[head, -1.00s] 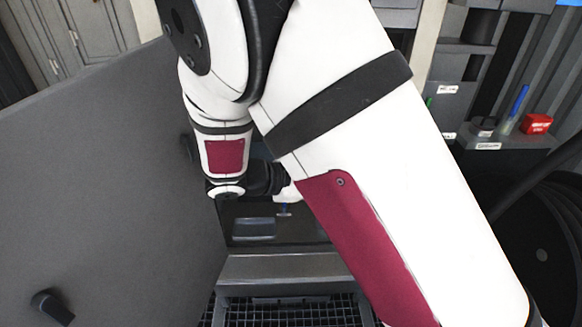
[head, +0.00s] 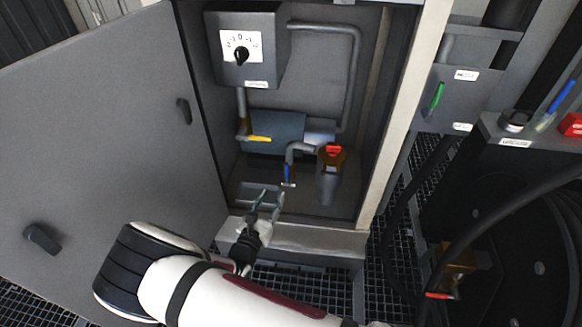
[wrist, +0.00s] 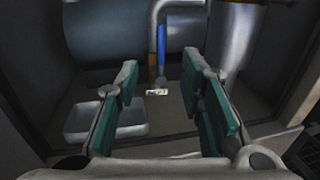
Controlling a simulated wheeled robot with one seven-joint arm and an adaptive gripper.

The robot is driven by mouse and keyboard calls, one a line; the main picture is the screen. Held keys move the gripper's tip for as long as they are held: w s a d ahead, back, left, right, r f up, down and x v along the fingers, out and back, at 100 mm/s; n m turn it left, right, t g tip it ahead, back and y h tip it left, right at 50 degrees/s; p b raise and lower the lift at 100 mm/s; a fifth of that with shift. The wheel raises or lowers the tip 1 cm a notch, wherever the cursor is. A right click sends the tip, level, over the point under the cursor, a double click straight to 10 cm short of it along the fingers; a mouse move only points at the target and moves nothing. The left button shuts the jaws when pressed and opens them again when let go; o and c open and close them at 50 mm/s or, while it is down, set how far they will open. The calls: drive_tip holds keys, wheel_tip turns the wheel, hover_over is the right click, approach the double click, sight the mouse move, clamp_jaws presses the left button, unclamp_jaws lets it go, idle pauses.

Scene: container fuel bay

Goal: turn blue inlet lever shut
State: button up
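The blue lever (head: 287,172) hangs pointing down on a grey bent pipe low inside the open cabinet. My gripper (head: 266,196) is at the cabinet's lower opening, just below and left of the lever. In the wrist view my gripper (wrist: 165,85) is open, its two green-padded fingers wide apart with nothing between them. The fingers do not appear to touch the lever.
A shallow grey tray (wrist: 90,122) lies on the cabinet floor. A dial box (head: 242,48) hangs above. The open cabinet door (head: 110,130) stands at left; the sill (head: 300,238) runs in front.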

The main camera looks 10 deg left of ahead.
sight(286, 171)
drive_tip(key=b+x, duration=0.3)
drive_tip(key=x, duration=1)
drive_tip(key=shift+w+d, duration=0.15)
drive_tip(key=shift+w, duration=0.05)
clamp_jaws()
